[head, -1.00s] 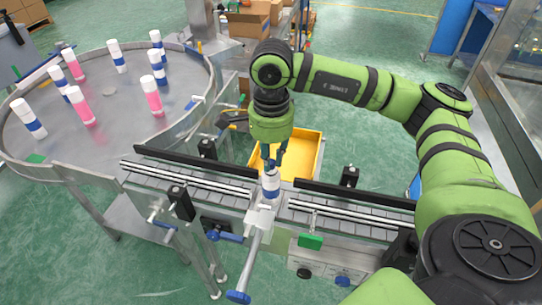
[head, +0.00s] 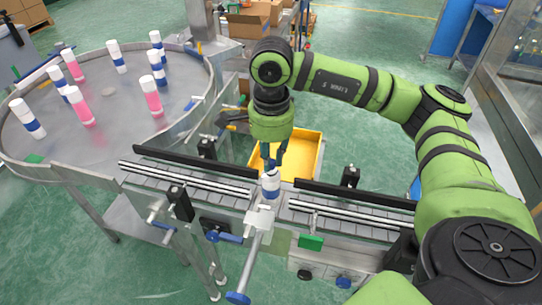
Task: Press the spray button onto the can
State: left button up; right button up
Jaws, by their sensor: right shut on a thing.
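A white can with a blue band (head: 270,187) stands upright in the holder at the middle of the conveyor (head: 340,203). My right gripper (head: 271,168) points straight down directly over the can, with its dark fingertips close together at the can's top. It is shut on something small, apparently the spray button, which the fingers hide. I cannot tell whether the button touches the can's valve. My left gripper is not in view.
A yellow bin (head: 309,150) lies behind the conveyor. Black rails (head: 195,161) run along the conveyor's back.

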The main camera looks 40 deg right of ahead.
jog(key=shift+b, duration=0.3)
dwell(0.5)
dwell(0.4)
jog(key=o, duration=0.7)
jog(key=shift+o, duration=0.2)
jog(key=o, duration=0.5)
jog(key=shift+o, duration=0.2)
jog(key=shift+r, duration=0.1)
jog(key=shift+r+p, duration=2.05)
jog(key=shift+r, duration=1.35)
